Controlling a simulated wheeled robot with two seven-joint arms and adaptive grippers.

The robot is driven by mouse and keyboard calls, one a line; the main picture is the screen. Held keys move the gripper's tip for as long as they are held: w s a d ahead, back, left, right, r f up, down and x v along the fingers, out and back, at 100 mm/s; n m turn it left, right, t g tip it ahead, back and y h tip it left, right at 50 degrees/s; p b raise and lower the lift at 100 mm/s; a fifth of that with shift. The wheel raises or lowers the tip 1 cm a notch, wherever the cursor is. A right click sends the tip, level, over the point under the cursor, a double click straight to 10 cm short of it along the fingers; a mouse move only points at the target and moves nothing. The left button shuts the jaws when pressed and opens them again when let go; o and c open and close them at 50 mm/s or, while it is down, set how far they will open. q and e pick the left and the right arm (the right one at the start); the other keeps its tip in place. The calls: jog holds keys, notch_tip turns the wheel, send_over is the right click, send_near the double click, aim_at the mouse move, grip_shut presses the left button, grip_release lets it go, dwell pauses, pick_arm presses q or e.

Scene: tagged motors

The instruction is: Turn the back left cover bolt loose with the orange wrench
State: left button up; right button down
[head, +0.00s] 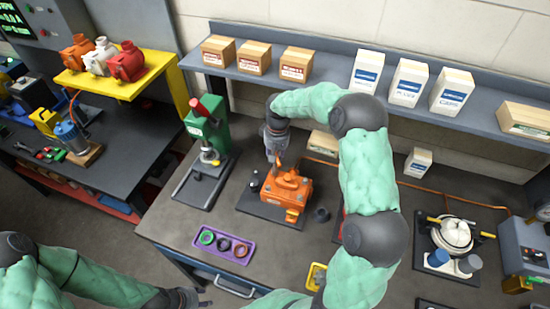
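The orange motor (294,190) sits on a dark base plate (254,203) in the middle of the bench. My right arm arches over from the right, and its gripper (274,156) points down at the motor's back left corner. A thin orange piece, seemingly the orange wrench (279,161), shows at the fingertips, apparently held by them. The back left cover bolt is hidden, so I cannot tell whether the wrench is seated on it. My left gripper (204,297) is open and empty at the bottom edge, in front of the bench and away from the motor.
A green press (208,128) stands left of the motor. A shelf (330,83) with boxes runs behind. A round white device (455,236) stands far right.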

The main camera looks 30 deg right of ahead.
jog(key=shift+r+p, duration=0.45)
jog(key=shift+r, duration=0.5)
jog(key=shift+r+p, duration=1.55)
jog(key=shift+r, duration=1)
jog(key=shift+f, duration=0.15)
